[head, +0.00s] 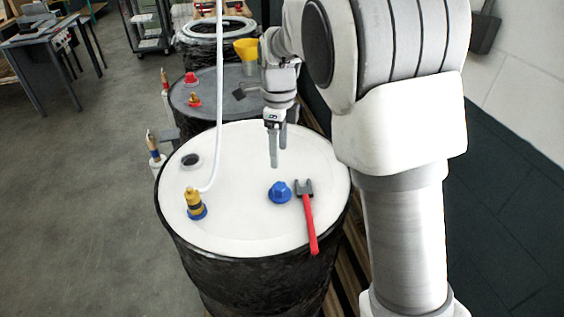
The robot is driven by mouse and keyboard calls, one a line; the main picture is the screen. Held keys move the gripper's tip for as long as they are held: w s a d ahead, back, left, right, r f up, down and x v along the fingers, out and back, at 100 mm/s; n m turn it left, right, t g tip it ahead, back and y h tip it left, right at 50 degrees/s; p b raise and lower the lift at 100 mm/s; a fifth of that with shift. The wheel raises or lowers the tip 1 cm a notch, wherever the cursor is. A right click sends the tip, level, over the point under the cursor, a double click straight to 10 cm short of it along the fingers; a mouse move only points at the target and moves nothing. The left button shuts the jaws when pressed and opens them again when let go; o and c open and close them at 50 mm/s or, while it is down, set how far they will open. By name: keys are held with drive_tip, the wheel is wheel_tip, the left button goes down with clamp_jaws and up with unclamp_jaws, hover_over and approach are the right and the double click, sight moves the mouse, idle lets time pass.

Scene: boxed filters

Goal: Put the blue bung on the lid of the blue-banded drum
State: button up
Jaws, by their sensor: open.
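A blue bung (280,192) rests on the white lid (245,225) of the nearest drum, right of the lid's middle. This drum (250,285) has a dark, glossy wrapped side, and I cannot make out a blue band on it. My gripper (278,157) points down above the same lid, behind the blue bung in the picture. Its fingers are seen nearly edge-on, apart, with nothing visible between them. The gripper looks clear of the bung, but its height above the lid is hard to judge.
A red-handled tool (309,222) lies right of the bung. A yellow-and-blue fitting (195,203) with a white hose (219,90) stands at the lid's left, near a dark opening (190,161). Behind, a grey-lidded drum (215,98) carries a red cap (191,78) and a yellow funnel (247,50).

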drive_tip(key=s+d+r+n+t+y, duration=0.1)
drive_tip(key=s+d+r+n+t, duration=0.1)
drive_tip(key=s+d+r+n, duration=0.7)
drive_tip(key=s+d+n+t+h, duration=0.1)
drive_tip(key=s+d+n+t, duration=0.2)
drive_tip(key=s+n, duration=0.9)
drive_tip(key=shift+s+r+n+t, duration=0.2)
drive_tip(key=shift+s+n+t, duration=0.15)
drive_tip(key=shift+s, duration=1.85)
